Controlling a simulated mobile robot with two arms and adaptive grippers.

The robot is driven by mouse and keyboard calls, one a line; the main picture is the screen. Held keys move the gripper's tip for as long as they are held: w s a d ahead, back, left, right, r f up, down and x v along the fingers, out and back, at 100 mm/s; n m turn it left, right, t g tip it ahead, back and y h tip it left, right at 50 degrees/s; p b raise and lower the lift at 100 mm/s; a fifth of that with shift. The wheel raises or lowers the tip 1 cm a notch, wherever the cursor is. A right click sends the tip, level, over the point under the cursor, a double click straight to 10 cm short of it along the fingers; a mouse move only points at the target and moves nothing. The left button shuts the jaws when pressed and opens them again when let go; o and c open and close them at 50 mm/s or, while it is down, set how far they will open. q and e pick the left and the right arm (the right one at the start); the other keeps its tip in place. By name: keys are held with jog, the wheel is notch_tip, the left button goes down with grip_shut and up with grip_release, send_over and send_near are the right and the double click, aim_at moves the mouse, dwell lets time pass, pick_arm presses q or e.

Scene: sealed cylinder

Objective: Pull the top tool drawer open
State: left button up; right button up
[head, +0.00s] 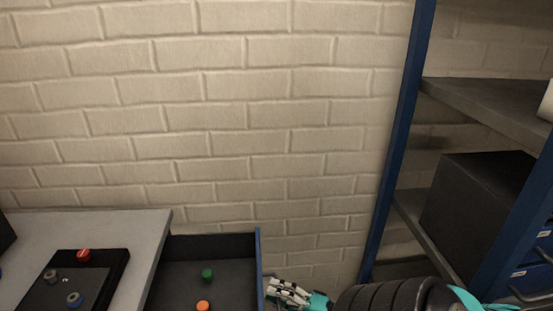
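A tool drawer with a dark interior (228,244) and a blue front panel (259,270) stands pulled out, to the right of the grey worktop. A green piece (207,274) and an orange piece (203,305) are inside it. My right gripper (275,291) is at the outer side of the blue front panel, near the bottom edge of the view. Its fingertips are close to the panel, and I cannot tell whether they hold a handle. The handle is not visible. My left gripper is not in view.
A grey worktop (115,222) at the left bears a black panel (110,272) with red, grey and blue knobs. At the right, a blue-posted shelf rack (404,135) holds a black box (475,205) and blue drawers (524,280). A brick wall closes off the back.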

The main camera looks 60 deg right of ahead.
jog(key=v, duration=0.7)
jog(key=shift+s, duration=0.4)
jog(key=shift+r, duration=0.1)
